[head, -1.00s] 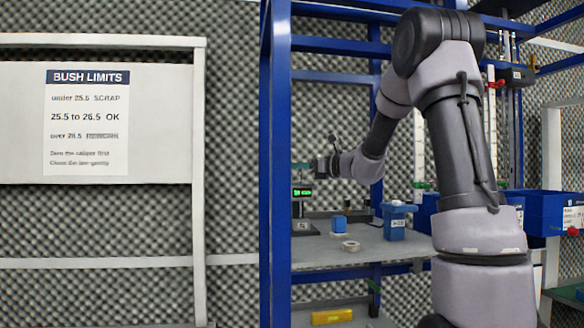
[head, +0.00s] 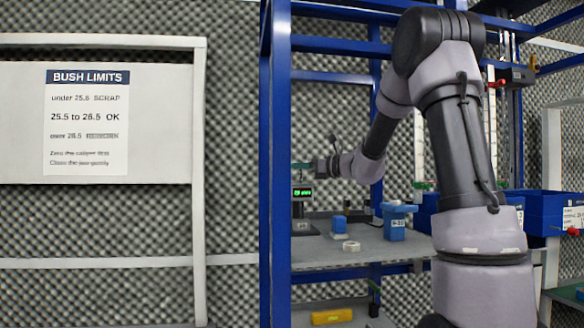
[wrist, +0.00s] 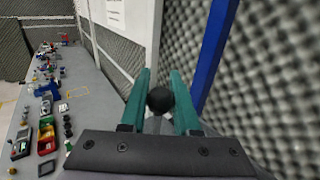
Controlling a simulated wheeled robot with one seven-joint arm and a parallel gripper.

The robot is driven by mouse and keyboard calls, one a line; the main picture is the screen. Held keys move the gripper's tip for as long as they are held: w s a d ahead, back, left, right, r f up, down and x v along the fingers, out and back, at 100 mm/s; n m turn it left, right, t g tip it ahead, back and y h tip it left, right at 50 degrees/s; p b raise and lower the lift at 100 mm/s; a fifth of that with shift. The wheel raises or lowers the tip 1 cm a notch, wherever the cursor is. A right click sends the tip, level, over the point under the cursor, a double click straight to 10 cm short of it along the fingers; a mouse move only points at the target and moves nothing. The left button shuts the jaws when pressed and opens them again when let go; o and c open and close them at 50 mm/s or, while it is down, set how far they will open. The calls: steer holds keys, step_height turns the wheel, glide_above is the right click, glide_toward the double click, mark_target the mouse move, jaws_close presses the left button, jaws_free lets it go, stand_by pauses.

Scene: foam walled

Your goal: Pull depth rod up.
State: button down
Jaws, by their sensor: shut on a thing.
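My gripper (head: 301,166) has teal fingers and is at the left of the blue-framed bench, just above the gauge (head: 303,194) with a lit green display. In the wrist view, my gripper (wrist: 161,80) is shut on the round black knob of the depth rod (wrist: 160,100). The knob sits between the two fingers, with a thin pale stem partly visible by it. In the head view, the fingers hide the knob, and the rod is too small to make out clearly.
A blue upright (head: 275,150) stands close left of the gauge. A blue block (head: 339,224), a pale ring (head: 351,246) and a blue labelled bin (head: 396,222) sit on the grey bench (head: 375,255). The wrist view shows a long cluttered table (wrist: 95,100).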

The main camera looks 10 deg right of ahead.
steer(key=shift+r, duration=1.35)
steer(key=c, duration=0.6)
jaws_free()
steer(key=v, duration=1.1)
steer(key=shift+f, duration=0.1)
